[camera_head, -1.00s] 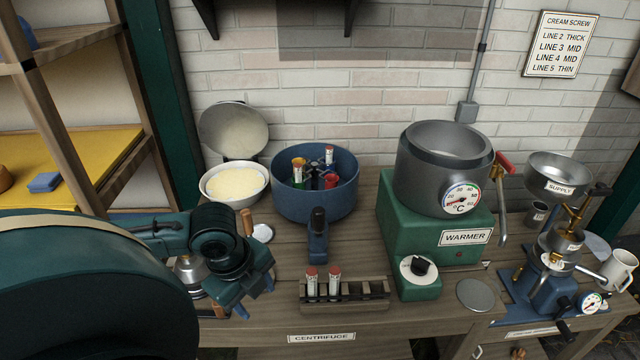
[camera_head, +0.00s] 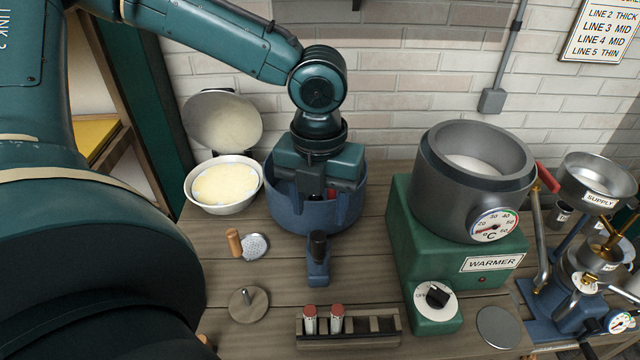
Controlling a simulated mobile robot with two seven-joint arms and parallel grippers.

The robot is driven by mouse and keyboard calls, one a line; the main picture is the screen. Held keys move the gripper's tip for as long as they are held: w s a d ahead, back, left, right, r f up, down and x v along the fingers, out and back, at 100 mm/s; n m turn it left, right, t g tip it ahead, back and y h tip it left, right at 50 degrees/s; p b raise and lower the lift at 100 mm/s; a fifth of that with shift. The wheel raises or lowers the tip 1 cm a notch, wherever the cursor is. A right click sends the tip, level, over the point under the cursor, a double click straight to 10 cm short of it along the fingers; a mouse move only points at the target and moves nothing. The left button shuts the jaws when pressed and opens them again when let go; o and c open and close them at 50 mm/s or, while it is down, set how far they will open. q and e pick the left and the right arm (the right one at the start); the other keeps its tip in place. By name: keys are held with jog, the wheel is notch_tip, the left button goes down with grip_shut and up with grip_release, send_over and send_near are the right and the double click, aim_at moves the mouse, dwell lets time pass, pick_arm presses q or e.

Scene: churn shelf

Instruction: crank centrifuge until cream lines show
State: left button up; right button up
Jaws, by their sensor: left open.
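The centrifuge is a blue round bowl (camera_head: 342,216) on the wooden bench. A blue stand with a black-knobbed handle (camera_head: 318,248) is at its front. My left gripper (camera_head: 319,192) points down into the bowl from above and is open. It hides most of the inside; a bit of red (camera_head: 331,194) shows between its jaws, and I cannot tell whether they touch it. No cream lines are readable in the tubes. In front, a wooden rack (camera_head: 365,326) holds two red-capped tubes (camera_head: 310,318). My right gripper is not in view.
A green warmer (camera_head: 455,262) with a grey pot stands right of the bowl. A white bowl of pale yellow stuff (camera_head: 226,187) is at its left. A wooden-handled tool (camera_head: 240,244) and a round lid (camera_head: 249,304) lie front left. A sign (camera_head: 603,30) hangs on the wall.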

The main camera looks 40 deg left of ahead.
aim_at(319, 236)
pick_arm(q)
jog(key=shift+s+d+f, duration=0.1)
jog(key=shift+s+f, duration=0.1)
jog(key=shift+f, duration=0.9)
jog(key=shift+f+b, duration=0.4)
jog(key=shift+f, duration=0.6)
jog(key=shift+f+b, duration=0.55)
jog(key=shift+f, duration=0.05)
jog(key=shift+f+b, duration=0.4)
jog(key=shift+b, duration=0.15)
notch_tip(319, 236, down, 2)
jog(key=b, duration=0.3)
jog(key=shift+f, duration=0.15)
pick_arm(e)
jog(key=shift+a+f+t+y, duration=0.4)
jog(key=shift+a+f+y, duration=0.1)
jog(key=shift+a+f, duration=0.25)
